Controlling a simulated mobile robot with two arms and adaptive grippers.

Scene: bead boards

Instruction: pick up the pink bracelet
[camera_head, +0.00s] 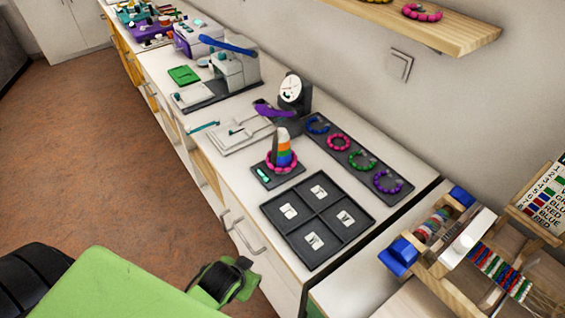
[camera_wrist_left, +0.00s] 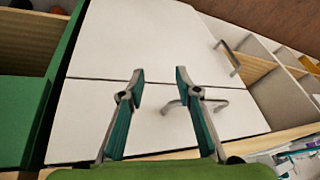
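A closed-looking pink bracelet (camera_head: 339,142) lies on the long dark tray, second from the far end, between a blue and a green bracelet. Another pink bracelet (camera_head: 281,163) sits around the foot of a striped cone (camera_head: 284,147) on a small dark base. A third pink bracelet (camera_head: 422,12) lies on the wall shelf. My left gripper (camera_wrist_left: 160,78) is open and empty in the left wrist view, facing white cabinet fronts. In the head view my left gripper (camera_head: 228,281) is low in front of the counter, away from all bracelets. My right gripper is not in view.
A dark four-compartment tray (camera_head: 318,217) with white cards lies near the counter's front edge. A dial scale (camera_head: 291,92) stands behind the cone. A wooden bead rack (camera_head: 440,255) is at right. A cabinet handle (camera_wrist_left: 187,100) shows ahead of my left fingers. The floor (camera_head: 110,150) is clear.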

